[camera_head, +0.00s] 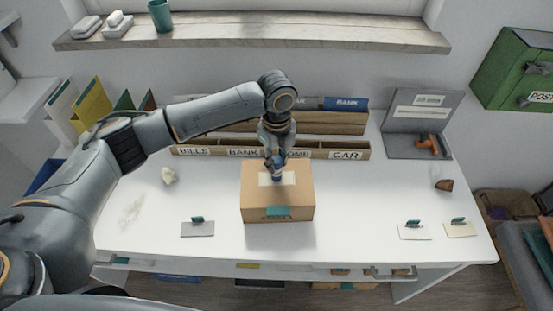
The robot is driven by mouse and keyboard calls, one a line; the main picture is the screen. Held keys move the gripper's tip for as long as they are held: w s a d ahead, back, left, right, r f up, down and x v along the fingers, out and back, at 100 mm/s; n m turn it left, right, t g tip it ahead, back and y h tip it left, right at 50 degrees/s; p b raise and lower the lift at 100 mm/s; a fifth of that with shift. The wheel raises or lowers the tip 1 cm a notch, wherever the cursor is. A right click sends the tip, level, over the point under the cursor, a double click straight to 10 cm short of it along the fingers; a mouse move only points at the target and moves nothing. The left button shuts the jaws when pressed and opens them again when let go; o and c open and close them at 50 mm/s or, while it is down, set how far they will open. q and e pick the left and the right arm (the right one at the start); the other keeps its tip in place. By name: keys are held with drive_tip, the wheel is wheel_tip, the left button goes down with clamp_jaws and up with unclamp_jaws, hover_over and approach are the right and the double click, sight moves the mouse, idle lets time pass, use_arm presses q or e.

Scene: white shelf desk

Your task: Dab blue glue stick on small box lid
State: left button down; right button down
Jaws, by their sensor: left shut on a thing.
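A small cardboard box (255,200) stands near the middle of the white desk, with a pale label on its lid and a teal patch on its front. My left gripper (276,168) comes down from above over the lid. It is shut on the blue glue stick (278,177), whose lower end is at or just above the pale label; I cannot tell whether they touch. The gripper fingers hide the upper part of the stick. My right gripper is not in view.
A wooden sorter (340,146) labelled BILLS, BANK, HOME and CAR stands behind the box. Stamps on pads (198,228) lie along the front left and front right (414,231). A grey case (425,110) stands back right. The desk beside the box is clear.

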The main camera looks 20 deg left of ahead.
use_arm(q)
drive_tip(key=shift+s+f+p, duration=0.2)
drive_tip(key=shift+p, duration=0.25)
idle(1.6)
drive_tip(key=shift+r, duration=0.1)
drive_tip(key=shift+w+r+p, duration=0.15)
drive_tip(key=shift+r+p, duration=0.7)
drive_tip(key=shift+p, duration=0.2)
wheel_tip(320, 180, up, 6)
drive_tip(key=p, duration=0.5)
drive_tip(key=shift+f+p, duration=0.25)
drive_tip(key=shift+p, duration=0.15)
drive_tip(key=shift+f, duration=0.1)
